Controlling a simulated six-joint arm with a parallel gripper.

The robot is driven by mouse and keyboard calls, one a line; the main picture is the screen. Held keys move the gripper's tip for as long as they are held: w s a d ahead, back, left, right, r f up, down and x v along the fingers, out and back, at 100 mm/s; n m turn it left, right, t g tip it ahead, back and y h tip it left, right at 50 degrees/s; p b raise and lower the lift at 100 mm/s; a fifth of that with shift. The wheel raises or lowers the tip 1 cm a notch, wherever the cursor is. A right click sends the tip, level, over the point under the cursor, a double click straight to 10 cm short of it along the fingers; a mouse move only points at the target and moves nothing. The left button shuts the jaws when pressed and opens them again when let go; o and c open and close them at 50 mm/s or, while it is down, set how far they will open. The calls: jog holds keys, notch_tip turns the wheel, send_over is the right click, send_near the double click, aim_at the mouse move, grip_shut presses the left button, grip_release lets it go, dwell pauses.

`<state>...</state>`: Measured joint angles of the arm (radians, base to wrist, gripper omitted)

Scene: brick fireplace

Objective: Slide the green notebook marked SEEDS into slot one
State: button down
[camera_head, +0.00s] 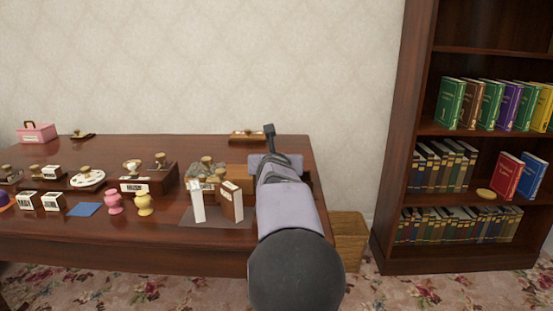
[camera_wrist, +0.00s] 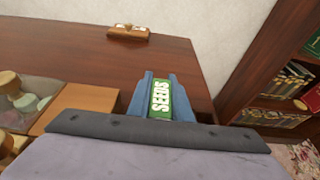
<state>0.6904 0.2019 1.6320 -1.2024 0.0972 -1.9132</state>
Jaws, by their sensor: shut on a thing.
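The green notebook marked SEEDS (camera_wrist: 161,98) shows in the wrist view, its white lettering running up its spine. My gripper (camera_wrist: 161,88) is shut on it, with one blue finger on each side. The notebook is over the right part of the brown desk; I cannot tell how high. In the head view my arm hides the notebook and the fingers. No slot marked one can be made out in either view.
A light wooden box (camera_wrist: 80,104) is left of my gripper. A wooden stand with knobs (camera_head: 247,135) sits at the desk's back edge. Upright white (camera_head: 197,203) and brown (camera_head: 232,203) pieces stand at the desk's front. A bookcase (camera_head: 395,170) rises at right, a wicker basket (camera_head: 350,235) beside it.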

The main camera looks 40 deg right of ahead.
jog(key=shift+r+p, duration=1.55)
jog(key=shift+r, duration=0.05)
jog(key=shift+f+b, duration=1.6)
jog(key=shift+f, duration=0.15)
dwell(0.9)
jog(key=c, duration=1.5)
grip_release()
jog(key=shift+c, duration=0.2)
jog(key=shift+f, duration=0.1)
jog(key=shift+s, duration=0.1)
jog(key=shift+r+p+v, duration=0.15)
jog(key=shift+p+v, duration=0.05)
jog(key=shift+v, duration=1.65)
jog(key=shift+r+p+v, duration=0.1)
jog(key=shift+p+v, duration=0.05)
jog(key=shift+v, duration=1.7)
